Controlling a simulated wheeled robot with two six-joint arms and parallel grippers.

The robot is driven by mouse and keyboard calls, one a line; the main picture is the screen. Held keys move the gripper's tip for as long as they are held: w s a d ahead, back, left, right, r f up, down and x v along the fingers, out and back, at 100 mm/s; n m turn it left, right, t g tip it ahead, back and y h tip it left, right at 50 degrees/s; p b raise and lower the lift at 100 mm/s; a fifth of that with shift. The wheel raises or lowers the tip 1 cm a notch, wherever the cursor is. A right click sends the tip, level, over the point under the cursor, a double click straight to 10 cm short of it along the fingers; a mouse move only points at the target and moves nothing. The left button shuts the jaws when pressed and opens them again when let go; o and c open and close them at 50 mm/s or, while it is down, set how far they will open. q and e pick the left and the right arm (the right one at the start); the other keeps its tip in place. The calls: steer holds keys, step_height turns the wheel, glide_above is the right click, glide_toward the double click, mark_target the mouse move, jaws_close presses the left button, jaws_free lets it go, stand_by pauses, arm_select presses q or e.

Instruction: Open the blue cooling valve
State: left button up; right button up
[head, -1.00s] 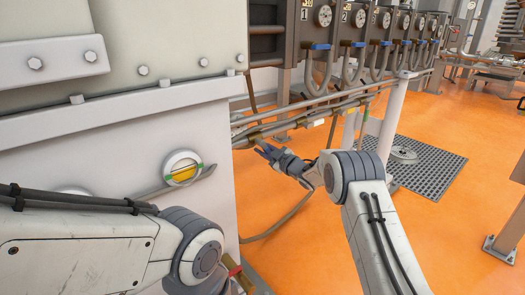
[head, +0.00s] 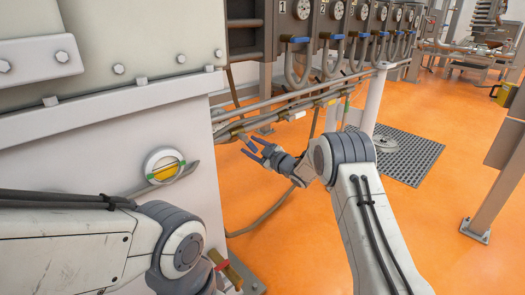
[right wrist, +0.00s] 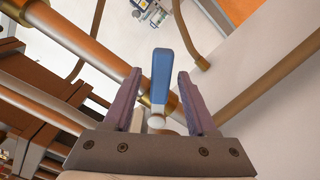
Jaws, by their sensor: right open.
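The blue valve lever (right wrist: 160,75) stands upright in the right wrist view, on a pale round hub (right wrist: 157,122) by a brass-coloured pipe. My right gripper (right wrist: 158,100) is open. Its two purple-grey fingers stand on either side of the lever, with a gap visible on each side. In the head view my right gripper (head: 256,150) is just below the row of pipes; I cannot clearly tell the lever from the fingers there.
Pipes (head: 290,105) run beside the large grey machine housing (head: 110,140). Several other blue handles, one of them a blue handle (head: 294,39), sit under gauges at the back. Orange floor (head: 310,230) is open below.

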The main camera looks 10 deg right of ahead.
steer(key=p+v, duration=0.1)
steer(key=v, duration=0.6)
